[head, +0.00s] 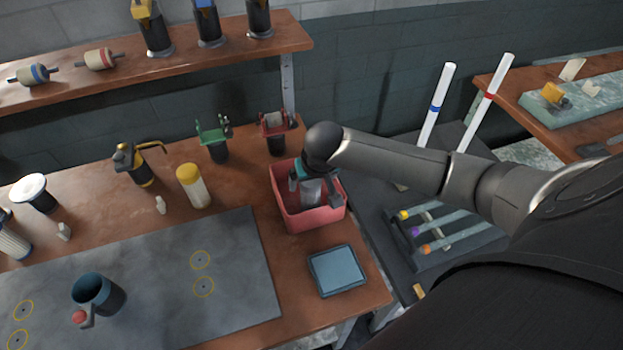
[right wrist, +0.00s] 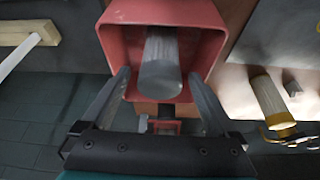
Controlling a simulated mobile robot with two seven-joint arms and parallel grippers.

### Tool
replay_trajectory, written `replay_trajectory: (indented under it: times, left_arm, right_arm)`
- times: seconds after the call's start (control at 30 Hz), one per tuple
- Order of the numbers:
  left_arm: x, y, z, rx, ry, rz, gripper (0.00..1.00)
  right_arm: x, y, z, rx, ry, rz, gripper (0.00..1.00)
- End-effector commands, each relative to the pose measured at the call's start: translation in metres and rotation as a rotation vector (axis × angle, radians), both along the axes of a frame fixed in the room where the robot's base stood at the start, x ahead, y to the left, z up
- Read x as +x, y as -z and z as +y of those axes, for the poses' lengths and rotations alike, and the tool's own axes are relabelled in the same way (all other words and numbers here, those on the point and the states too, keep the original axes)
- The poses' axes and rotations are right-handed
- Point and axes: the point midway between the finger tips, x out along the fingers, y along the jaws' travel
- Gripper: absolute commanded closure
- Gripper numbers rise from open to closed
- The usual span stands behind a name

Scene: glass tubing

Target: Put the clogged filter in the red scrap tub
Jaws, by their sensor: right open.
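The red scrap tub (head: 296,218) stands on the bench at the right end of the wooden top; it also shows in the right wrist view (right wrist: 112,42). The clogged filter (right wrist: 160,65), a grey ribbed cylinder with a dark end, is within the tub's opening. In the head view the grey filter (head: 312,192) shows just below my gripper. My right gripper (head: 317,190) is over the tub, its fingers open and spread to either side of the filter. Whether the filter rests on the tub's floor cannot be told. My left gripper is out of view.
A blue-grey tray (head: 338,270) lies just in front of the tub. A red holder (head: 276,130) and a green holder (head: 214,140) stand behind it. A yellow-capped filter (head: 193,187) stands to the left. A dark mug-like vessel (head: 100,292) is on the grey mat (head: 150,265).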

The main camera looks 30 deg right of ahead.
Motion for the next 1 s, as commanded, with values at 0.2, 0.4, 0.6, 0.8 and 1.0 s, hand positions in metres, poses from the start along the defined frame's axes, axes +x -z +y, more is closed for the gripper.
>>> replay_trajectory:
  times: [0.2,0.4,0.6,0.8,1.0]
  left_arm:
    - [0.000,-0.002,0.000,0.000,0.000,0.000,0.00]
    - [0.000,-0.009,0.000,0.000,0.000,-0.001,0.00]
    - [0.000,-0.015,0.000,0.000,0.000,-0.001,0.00]
    - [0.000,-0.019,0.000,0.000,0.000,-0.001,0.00]
    - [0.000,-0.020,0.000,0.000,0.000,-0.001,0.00]
  right_arm:
    - [-0.003,-0.012,0.001,-0.001,-0.001,-0.001,0.06]
    - [-0.015,-0.044,0.004,0.000,-0.002,-0.002,0.06]
    - [-0.029,-0.080,0.009,0.000,-0.001,-0.002,0.06]
    - [-0.039,-0.106,0.012,0.000,0.001,-0.001,0.06]
    - [-0.044,-0.114,0.013,0.000,0.001,0.001,0.06]
